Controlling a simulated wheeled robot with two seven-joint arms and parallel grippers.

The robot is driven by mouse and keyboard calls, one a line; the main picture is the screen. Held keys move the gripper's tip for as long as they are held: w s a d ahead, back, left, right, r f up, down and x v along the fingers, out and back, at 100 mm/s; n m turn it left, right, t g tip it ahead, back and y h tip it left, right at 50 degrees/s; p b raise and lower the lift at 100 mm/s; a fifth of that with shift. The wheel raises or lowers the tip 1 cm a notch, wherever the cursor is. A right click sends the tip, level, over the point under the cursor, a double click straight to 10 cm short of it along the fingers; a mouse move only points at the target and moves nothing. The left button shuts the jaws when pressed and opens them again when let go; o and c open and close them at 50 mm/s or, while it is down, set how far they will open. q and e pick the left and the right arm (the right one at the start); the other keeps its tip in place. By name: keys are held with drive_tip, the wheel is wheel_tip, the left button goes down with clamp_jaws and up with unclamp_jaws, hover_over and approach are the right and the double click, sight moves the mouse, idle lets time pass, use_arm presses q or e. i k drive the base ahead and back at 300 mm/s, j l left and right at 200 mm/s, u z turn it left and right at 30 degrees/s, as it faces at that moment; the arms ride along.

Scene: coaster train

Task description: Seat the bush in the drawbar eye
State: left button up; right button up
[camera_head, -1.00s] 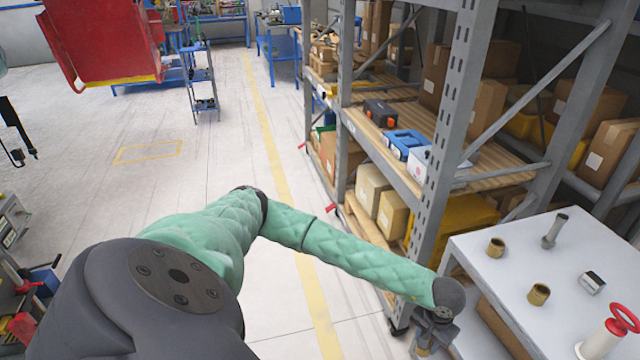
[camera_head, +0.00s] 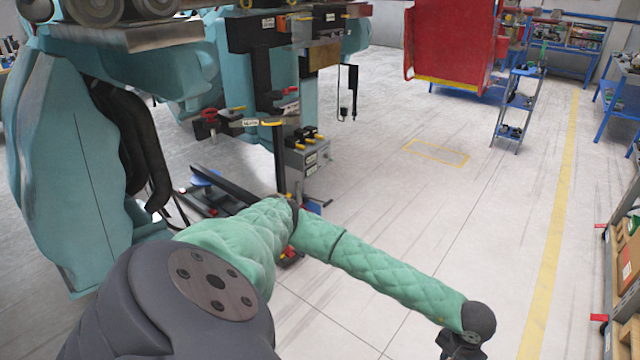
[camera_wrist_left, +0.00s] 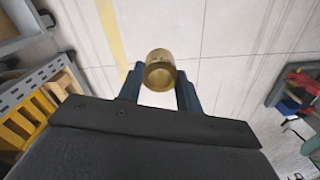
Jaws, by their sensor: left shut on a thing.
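The bush is a short brass ring (camera_wrist_left: 160,62). My left gripper (camera_wrist_left: 160,84) is shut on it and holds it between two dark fingers, with the bore showing, above the floor. In the head view my left gripper (camera_head: 460,346) is at the bottom edge, cut off, and the bush does not show there. A teal train (camera_head: 70,170) stands at the left. I cannot make out the drawbar eye for sure in either view. My right gripper is not in view.
Dark equipment with small red and yellow handles (camera_head: 235,122) and a grey box (camera_head: 306,158) stand beside the train. A red hanging body (camera_head: 452,45) and a blue trolley (camera_head: 518,105) are farther back. Shelving stands at the right edge. The floor (camera_head: 480,220) between is open.

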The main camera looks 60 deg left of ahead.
sight(293, 120)
drive_tip(key=i+j+u, duration=0.15)
drive_tip(key=u, duration=0.3)
drive_tip(key=i+u, duration=0.2)
drive_tip(key=u, duration=0.25)
drive_tip(key=i+u, duration=0.2)
drive_tip(key=u, duration=0.2)
drive_tip(key=i+u, duration=0.15)
drive_tip(key=u, duration=0.3)
drive_tip(key=i+l+u, duration=0.35)
drive_tip(key=i+l, duration=0.25)
drive_tip(key=i+l+u, duration=0.4)
drive_tip(key=i+l, duration=0.3)
drive_tip(key=l, duration=0.15)
